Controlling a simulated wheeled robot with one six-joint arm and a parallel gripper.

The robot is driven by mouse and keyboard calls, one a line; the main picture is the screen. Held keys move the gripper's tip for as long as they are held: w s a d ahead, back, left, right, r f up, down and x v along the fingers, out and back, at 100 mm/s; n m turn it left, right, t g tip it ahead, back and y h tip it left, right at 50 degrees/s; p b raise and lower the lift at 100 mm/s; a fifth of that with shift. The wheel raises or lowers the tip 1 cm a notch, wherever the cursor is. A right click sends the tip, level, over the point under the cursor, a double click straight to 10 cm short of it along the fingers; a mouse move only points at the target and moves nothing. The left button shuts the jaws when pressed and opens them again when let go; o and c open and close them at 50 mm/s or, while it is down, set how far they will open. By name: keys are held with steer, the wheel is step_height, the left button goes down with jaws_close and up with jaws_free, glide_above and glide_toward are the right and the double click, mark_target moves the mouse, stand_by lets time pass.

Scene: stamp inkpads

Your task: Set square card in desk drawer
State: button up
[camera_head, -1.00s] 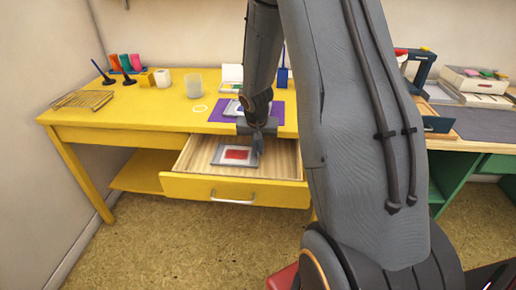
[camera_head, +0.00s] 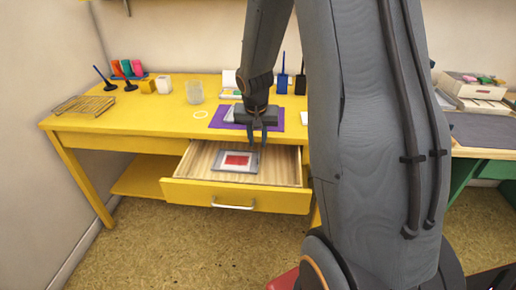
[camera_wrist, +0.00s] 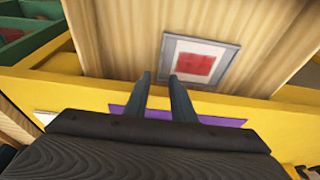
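The square card (camera_head: 236,160), white with a red square and a grey border, lies flat inside the open desk drawer (camera_head: 235,196) of the yellow desk. It also shows in the wrist view (camera_wrist: 196,62) on the wooden drawer floor. My gripper (camera_head: 257,148) is above the back part of the drawer, near the desk's front edge. In the wrist view its two fingers (camera_wrist: 160,92) stand apart with nothing between them, and the card is beyond their tips, clear of them.
A purple mat (camera_head: 222,119) lies on the desk behind my gripper. A glass (camera_head: 194,93), a wire rack (camera_head: 85,105), a yellow block (camera_head: 148,85) and stamps stand towards the left and back. The desk's left front is clear.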

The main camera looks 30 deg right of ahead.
steer(key=s+a+r+n+g, duration=0.1)
steer(key=s+a+r, duration=0.1)
steer(key=s, duration=0.6)
steer(key=s+a+r+n+g+y, duration=0.1)
steer(key=s+a+r, duration=0.2)
steer(key=s, duration=0.5)
steer(key=s+a+r+n+y, duration=0.1)
steer(key=s+a+r+n, duration=0.1)
steer(key=s, duration=0.6)
steer(key=shift+s+a+r+g, duration=0.3)
steer(key=shift+a+r+g, duration=0.1)
steer(key=shift+r, duration=0.05)
steer(key=a+r+n+p, duration=0.2)
steer(key=a+r+p, duration=0.2)
steer(key=a+p, duration=0.3)
steer(key=shift+a+n, duration=0.2)
steer(key=shift+n, duration=0.2)
